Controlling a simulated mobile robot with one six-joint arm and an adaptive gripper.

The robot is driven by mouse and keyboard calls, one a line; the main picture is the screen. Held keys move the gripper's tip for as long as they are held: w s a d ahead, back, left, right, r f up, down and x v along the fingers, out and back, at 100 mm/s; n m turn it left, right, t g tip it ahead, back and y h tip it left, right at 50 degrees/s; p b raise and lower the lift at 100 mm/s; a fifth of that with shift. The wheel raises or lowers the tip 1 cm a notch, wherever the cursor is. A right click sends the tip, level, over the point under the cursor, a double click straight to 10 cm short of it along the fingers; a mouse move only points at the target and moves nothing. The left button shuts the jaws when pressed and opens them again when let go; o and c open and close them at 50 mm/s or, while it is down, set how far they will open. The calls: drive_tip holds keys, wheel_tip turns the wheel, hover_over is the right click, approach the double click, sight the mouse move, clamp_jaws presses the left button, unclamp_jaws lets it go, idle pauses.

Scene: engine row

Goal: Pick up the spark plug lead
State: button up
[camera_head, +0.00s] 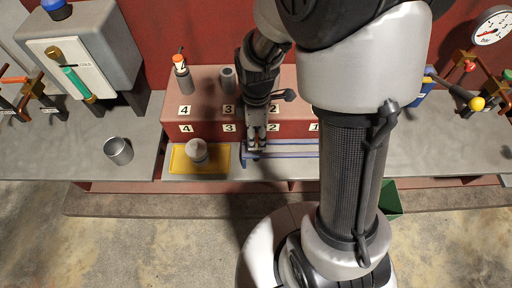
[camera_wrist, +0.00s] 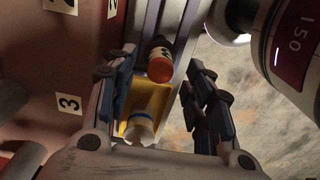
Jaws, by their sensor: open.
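My gripper (camera_head: 257,143) is open and points down over the blue-grey rack (camera_head: 290,154) at the front of the red engine block. In the wrist view an orange-capped dark piece (camera_wrist: 160,63), which looks like a spark plug lead, lies on the rails between the open fingers of my gripper (camera_wrist: 160,85). Its cap faces the wrist camera; I cannot tell whether the fingers touch it. In the head view the gripper mostly hides it. A similar orange-topped piece (camera_head: 180,62) stands upright on the block's post marked 4.
A yellow tray (camera_head: 178,163) with a pale round-topped part (camera_head: 197,150) lies left of the rack. A metal cup (camera_head: 118,150) stands on the bench further left. A bare grey post (camera_head: 227,78) rises at 3.

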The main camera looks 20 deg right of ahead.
sight(256, 138)
wheel_tip(256, 138, down, 4)
drive_tip(key=shift+r+b, duration=0.25)
drive_tip(key=shift+b, duration=0.3)
drive_tip(key=shift+r, duration=0.1)
clamp_jaws()
